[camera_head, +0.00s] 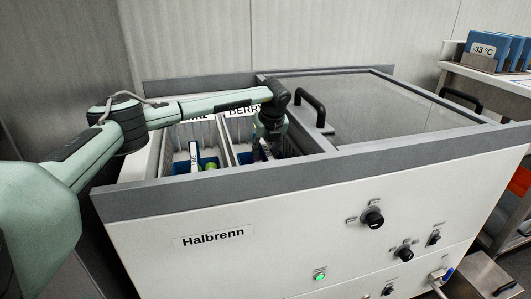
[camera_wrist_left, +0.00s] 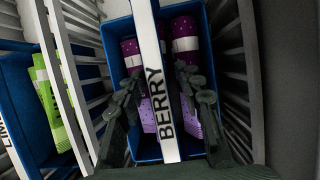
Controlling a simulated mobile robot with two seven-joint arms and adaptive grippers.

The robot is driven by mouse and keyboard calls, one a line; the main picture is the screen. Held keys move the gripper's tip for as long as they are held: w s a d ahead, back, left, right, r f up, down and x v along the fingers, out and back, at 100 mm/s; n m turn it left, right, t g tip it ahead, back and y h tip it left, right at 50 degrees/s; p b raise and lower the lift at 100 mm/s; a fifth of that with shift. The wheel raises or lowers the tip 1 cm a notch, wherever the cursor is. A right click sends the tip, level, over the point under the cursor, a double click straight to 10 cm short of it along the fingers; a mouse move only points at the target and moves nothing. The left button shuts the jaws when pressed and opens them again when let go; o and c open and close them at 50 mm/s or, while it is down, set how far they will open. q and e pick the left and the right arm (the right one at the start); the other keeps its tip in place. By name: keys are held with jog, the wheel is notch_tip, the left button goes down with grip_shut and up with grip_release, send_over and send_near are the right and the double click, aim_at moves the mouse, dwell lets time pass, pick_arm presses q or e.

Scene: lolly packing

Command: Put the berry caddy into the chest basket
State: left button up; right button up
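The berry caddy (camera_wrist_left: 118,32) is a blue box with purple dotted lollies and a white handle marked BERRY. It is down inside the right wire compartment of the chest basket (camera_wrist_left: 233,88), below the BERRY label (camera_head: 243,110) in the head view. I cannot tell whether it rests on the floor. My left gripper (camera_wrist_left: 158,92) reaches down over it, with one finger each side of the handle and gaps between fingers and handle. In the head view the left gripper (camera_head: 267,142) hides most of the caddy. My right gripper is not in view.
The lime caddy (camera_wrist_left: 15,75) stands in the compartment to the left, and shows in the head view (camera_head: 209,163). The chest's grey rim (camera_head: 300,173) surrounds the opening. A closed lid with a black handle (camera_head: 311,104) lies to the right.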

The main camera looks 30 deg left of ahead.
pick_arm(q)
jog(key=shift+r, duration=0.4)
jog(key=shift+v, duration=1.1)
jog(key=v, duration=0.9)
jog(key=shift+r, duration=0.3)
jog(key=shift+d+r, duration=0.1)
jog(key=shift+r, duration=0.2)
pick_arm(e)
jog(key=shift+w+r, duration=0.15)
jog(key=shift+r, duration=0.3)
